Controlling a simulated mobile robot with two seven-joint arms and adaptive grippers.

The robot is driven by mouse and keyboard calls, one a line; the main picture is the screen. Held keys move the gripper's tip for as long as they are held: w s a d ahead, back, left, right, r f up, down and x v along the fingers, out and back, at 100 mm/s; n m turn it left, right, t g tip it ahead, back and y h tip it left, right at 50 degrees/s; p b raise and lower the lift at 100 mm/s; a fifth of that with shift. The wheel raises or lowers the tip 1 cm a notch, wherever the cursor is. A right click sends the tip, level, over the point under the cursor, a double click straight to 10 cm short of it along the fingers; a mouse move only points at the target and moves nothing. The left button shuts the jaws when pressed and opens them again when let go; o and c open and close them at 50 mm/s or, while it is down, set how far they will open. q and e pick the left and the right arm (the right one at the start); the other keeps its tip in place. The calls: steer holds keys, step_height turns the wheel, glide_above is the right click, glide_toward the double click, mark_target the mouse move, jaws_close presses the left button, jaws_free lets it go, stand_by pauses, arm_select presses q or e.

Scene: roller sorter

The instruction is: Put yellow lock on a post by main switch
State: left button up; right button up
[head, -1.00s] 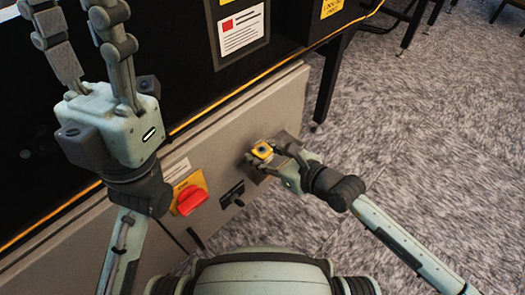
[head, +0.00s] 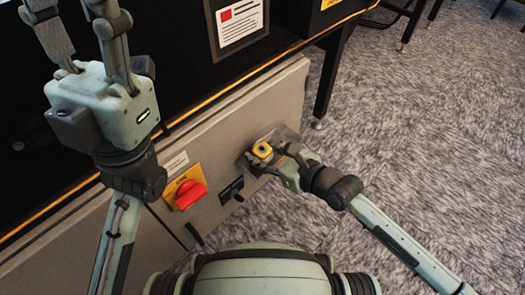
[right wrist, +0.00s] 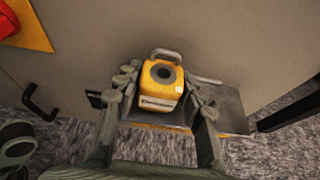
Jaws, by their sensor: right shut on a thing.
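The yellow lock (head: 262,149) is between the fingers of my right gripper (head: 275,159), which is shut on it in front of the grey panel. In the right wrist view the lock (right wrist: 162,84) has a dark round spot, and its grey shackle (right wrist: 166,54) points up toward the panel. I cannot tell whether the shackle touches anything. The main switch (head: 190,194) is a red handle on a yellow plate, left of the lock. Its edge shows in the right wrist view (right wrist: 32,32). No post is clearly visible. My left gripper (head: 72,12) is open and empty at the upper left.
A grey metal plate (right wrist: 228,108) is behind and below the lock. A black table leg (head: 327,80) stands to the right. The carpet (head: 430,140) at the right is clear.

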steer(key=shift+f, duration=0.2)
stand_by(0.6)
steer(key=o, duration=1.3)
steer(key=v, duration=1.2)
steer(key=shift+s+f, duration=0.1)
steer(key=shift+f, duration=0.05)
